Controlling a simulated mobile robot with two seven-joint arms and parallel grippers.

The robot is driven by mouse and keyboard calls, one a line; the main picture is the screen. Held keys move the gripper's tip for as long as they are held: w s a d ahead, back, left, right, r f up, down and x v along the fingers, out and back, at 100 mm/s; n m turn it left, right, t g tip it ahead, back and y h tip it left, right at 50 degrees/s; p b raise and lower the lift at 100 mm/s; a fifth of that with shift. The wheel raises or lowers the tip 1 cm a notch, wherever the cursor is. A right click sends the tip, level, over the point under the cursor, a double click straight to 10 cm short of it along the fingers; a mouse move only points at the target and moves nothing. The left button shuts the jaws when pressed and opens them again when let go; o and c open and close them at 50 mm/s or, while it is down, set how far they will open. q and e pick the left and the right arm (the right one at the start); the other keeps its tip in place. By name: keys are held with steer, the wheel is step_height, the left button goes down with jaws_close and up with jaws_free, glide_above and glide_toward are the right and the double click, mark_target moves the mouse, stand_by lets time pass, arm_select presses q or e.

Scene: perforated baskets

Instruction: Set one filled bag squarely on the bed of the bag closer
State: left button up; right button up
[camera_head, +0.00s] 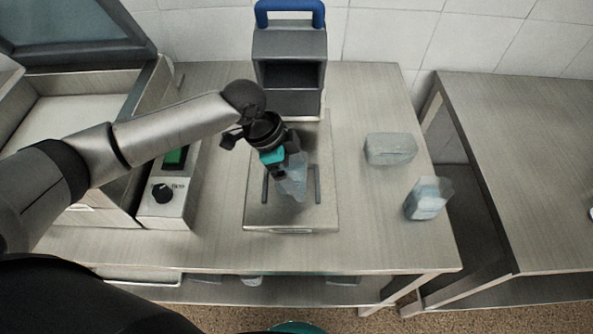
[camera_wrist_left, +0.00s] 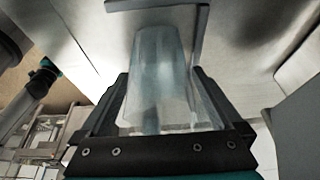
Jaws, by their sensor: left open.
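The bag closer (camera_head: 290,60) is a dark grey box with a blue handle. Its flat metal bed (camera_head: 257,212) extends forward and carries two thin dark rails. My left gripper (camera_head: 290,176) is over the bed, pointing down, with its jaws open. A translucent pale-blue bag (camera_head: 293,188) is at the bed between the rails. In the left wrist view the bag (camera_wrist_left: 158,75) lies between the spread fingers, beside a rail. The gripper partly hides the bag's top in the head view. A dark part with a teal band (camera_wrist_left: 45,70), apparently my right gripper, shows small in the left wrist view.
Two more filled bags, one lying (camera_head: 390,149) and one at the table's right edge (camera_head: 428,198), are right of the closer. A control box with a knob (camera_head: 163,193) and a large machine stand left. A second table (camera_head: 520,170) is across a gap at right.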

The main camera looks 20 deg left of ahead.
arm_select(q)
steer(key=p+v, duration=0.1)
steer(key=v, duration=1.1)
steer(key=shift+a+r+p, duration=0.1)
steer(key=shift+r+p, duration=0.05)
steer(key=shift+p, duration=0.15)
